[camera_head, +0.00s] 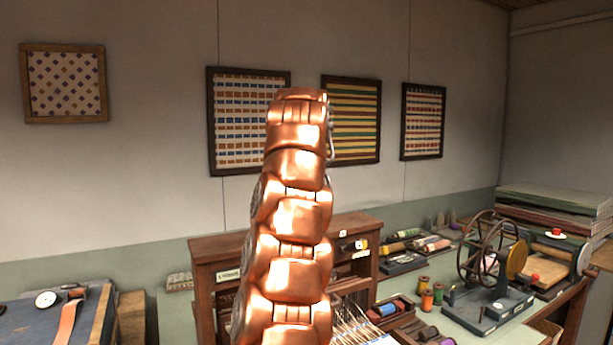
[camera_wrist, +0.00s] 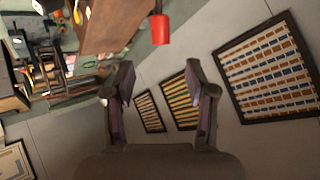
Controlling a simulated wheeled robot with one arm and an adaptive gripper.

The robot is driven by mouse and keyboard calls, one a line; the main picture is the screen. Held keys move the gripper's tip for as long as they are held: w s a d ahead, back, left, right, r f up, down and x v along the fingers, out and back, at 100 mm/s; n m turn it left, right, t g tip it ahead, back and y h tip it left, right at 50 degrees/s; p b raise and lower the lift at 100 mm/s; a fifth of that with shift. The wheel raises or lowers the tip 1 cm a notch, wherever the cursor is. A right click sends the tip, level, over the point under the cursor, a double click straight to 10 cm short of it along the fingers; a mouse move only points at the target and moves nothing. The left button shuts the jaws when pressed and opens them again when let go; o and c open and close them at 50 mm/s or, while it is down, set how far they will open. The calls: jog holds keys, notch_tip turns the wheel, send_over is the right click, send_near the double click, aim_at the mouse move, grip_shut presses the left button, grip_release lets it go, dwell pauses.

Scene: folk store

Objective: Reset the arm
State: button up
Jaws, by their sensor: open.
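My copper-coloured arm (camera_head: 297,215) stands nearly upright in the middle of the head view, in front of the wall and the workbench. My gripper is not visible in the head view. In the wrist view my gripper (camera_wrist: 159,80) is open, with its two dark fingers apart and nothing held between them. Behind the fingers are the wall and framed striped textiles, seen tilted. A red cylinder (camera_wrist: 160,29) shows above the gap between the fingers; its distance is unclear.
A wooden loom-like rack (camera_head: 213,248) stands behind my arm, partly hidden by it. To the right, a bench holds thread spools (camera_head: 427,300), a wheel device (camera_head: 490,252) and stacked boards (camera_head: 555,205). A blue-topped table (camera_head: 90,318) is at lower left. The upper space is clear.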

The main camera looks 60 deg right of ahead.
dwell(0.3)
